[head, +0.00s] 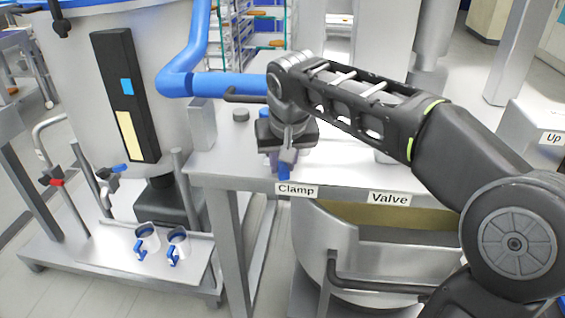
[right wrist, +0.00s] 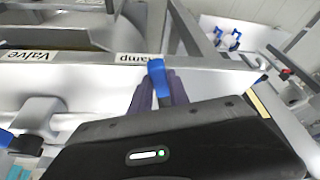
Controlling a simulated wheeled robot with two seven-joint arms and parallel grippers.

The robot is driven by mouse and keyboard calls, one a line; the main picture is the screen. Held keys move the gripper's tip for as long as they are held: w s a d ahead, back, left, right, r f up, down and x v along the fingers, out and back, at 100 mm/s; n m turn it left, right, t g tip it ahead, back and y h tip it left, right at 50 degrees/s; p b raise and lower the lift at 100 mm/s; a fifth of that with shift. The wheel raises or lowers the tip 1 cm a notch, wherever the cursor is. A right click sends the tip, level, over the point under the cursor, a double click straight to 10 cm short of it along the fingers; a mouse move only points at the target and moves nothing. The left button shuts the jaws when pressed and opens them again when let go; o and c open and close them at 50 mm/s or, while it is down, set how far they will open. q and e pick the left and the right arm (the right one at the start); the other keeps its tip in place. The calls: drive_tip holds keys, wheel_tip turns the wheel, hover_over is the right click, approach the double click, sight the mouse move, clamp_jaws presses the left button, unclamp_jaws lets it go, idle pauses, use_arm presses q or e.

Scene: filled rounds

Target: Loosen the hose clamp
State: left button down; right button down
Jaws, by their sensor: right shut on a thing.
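My right gripper (head: 283,152) reaches down over the front edge of the steel table, just above the "Clamp" label (head: 297,190). In the right wrist view its two dark fingers (right wrist: 158,92) are shut on a blue handle (right wrist: 156,70), which I take for the hose clamp's handle. The handle sticks out between the fingertips, beside the label. My left gripper is not in view.
A blue hose (head: 225,84) runs from the upper left to behind my right wrist. The "Valve" label (head: 390,198) is right of the clamp, above a round steel vessel (head: 330,235). Two blue-handled metal rings (head: 148,238) lie on a low tray at left.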

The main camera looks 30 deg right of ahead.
drive_tip(key=c, duration=1.5)
unclamp_jaws()
drive_tip(key=shift+b+v, duration=0.3)
drive_tip(key=shift+v, duration=3.65)
